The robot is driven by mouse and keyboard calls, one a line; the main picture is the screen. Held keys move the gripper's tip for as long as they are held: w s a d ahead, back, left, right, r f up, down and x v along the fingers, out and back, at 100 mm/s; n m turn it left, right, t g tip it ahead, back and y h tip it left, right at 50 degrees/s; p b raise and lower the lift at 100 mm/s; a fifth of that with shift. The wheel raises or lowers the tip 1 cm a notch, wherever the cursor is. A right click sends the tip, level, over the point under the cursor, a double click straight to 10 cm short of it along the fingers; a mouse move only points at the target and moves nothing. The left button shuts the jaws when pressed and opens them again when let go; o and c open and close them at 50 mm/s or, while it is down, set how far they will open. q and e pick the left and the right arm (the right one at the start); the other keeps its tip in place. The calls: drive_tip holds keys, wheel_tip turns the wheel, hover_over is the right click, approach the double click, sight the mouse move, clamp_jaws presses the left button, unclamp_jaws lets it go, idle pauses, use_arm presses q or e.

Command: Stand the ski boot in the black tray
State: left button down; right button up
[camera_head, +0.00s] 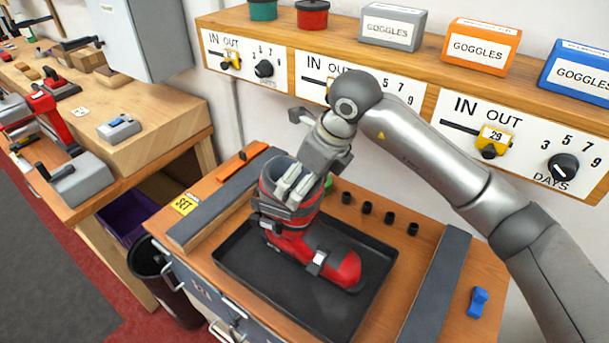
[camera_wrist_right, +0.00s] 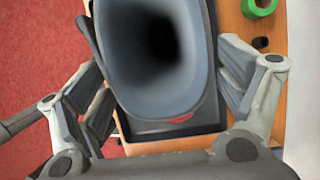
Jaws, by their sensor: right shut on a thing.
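The red and grey ski boot (camera_head: 287,240) is upright over the black tray (camera_head: 372,295), with its toe pointing right in the head view. I cannot tell whether its sole rests on the tray floor or hangs just above it. My right gripper (camera_head: 292,187) is shut on the boot's upper cuff from above. In the right wrist view the fingers lie on either side of the boot's open grey cuff (camera_wrist_right: 158,104), and part of the tray (camera_wrist_right: 170,131) shows below it. My left gripper is not in view.
Grey padded rails (camera_head: 441,285) flank the tray. Several black pegs (camera_head: 389,218) and a green ring (camera_head: 328,182) are behind it. A blue clip (camera_head: 478,303) lies at right. A shelf with goggles boxes (camera_head: 480,46) is above. A bench with a red vise (camera_head: 50,120) is at left.

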drive_tip(key=o, duration=1.8)
drive_tip(key=shift+f, duration=0.1)
drive_tip(key=shift+o, duration=0.2)
drive_tip(key=shift+s, duration=0.1)
drive_tip(key=b+v, duration=0.4)
drive_tip(key=v, duration=0.8)
drive_tip(key=shift+a, duration=0.1)
